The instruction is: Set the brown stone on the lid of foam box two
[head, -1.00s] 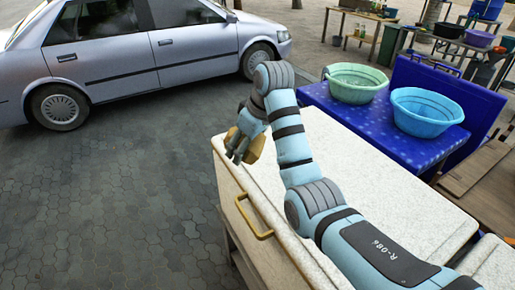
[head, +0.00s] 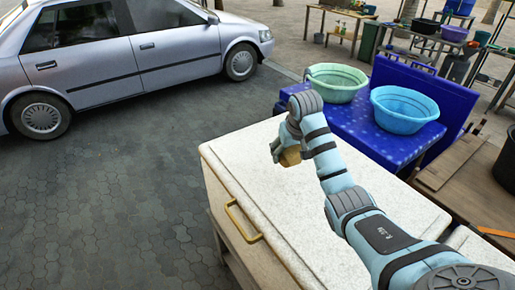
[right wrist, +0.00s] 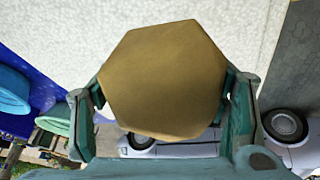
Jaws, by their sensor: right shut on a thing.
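The brown stone (head: 291,157) is held in my right gripper (head: 284,150), above the far part of a white speckled foam box lid (head: 300,205). In the right wrist view the stone (right wrist: 163,78) is a six-sided tan-brown block between the two fingers of my right gripper (right wrist: 165,92), with the white lid (right wrist: 60,40) behind it. Whether stone and lid touch, I cannot tell. The box has a yellow handle (head: 243,222) on its left side. No number shows on it. My left gripper is not in view.
A blue table (head: 350,125) with a green basin (head: 337,82) and a blue basin (head: 404,108) stands just beyond the box. Another pale lid edge (head: 470,243) shows at lower right. A silver car (head: 130,60) stands at left on open paving.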

